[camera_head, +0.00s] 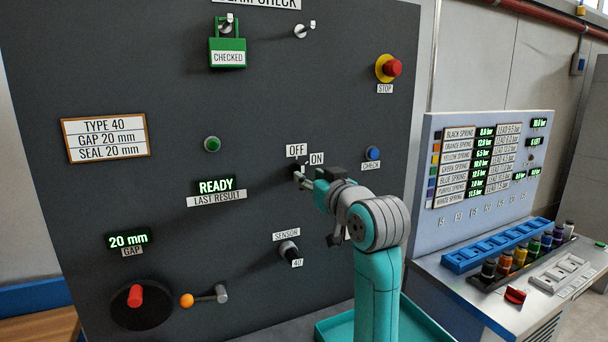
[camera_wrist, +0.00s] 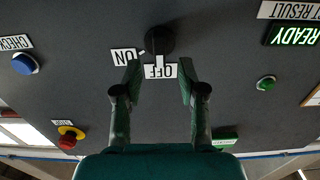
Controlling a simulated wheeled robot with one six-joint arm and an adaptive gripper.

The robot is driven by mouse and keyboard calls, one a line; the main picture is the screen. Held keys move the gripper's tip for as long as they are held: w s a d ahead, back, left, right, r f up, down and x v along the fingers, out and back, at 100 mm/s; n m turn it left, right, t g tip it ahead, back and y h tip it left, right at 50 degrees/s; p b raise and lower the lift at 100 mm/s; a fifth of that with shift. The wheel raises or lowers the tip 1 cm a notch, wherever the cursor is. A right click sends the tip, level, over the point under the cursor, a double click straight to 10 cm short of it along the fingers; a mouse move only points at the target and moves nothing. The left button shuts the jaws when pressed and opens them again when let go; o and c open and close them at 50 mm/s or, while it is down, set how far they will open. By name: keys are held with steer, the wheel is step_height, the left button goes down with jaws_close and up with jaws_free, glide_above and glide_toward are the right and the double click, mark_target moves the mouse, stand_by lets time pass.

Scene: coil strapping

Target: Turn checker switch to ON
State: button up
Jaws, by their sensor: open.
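The checker switch is a round black knob (camera_wrist: 160,40) with a white pointer, on the dark panel. In the wrist view, which is upside down, the pointer lies toward the OFF label (camera_wrist: 153,72). The ON label (camera_wrist: 124,57) is to the left of the knob there. In the head view the OFF label (camera_head: 297,150) and ON label (camera_head: 317,159) sit above the switch, which my gripper (camera_head: 304,179) partly hides. My gripper (camera_wrist: 160,75) is open, with its fingers spread to either side of the OFF label and the knob just beyond the tips. No contact with the knob is visible.
On the same panel are a blue CHECK button (camera_head: 373,153), a red STOP button (camera_head: 392,68), a green button (camera_head: 212,144) and a SENSOR knob (camera_head: 288,249). A teal tray (camera_head: 427,326) is below my arm. A spring station (camera_head: 490,165) stands at the right.

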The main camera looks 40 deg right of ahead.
mark_target(303, 172)
steer(key=shift+x, duration=1.95)
steer(key=shift+c, duration=0.3)
jaws_close()
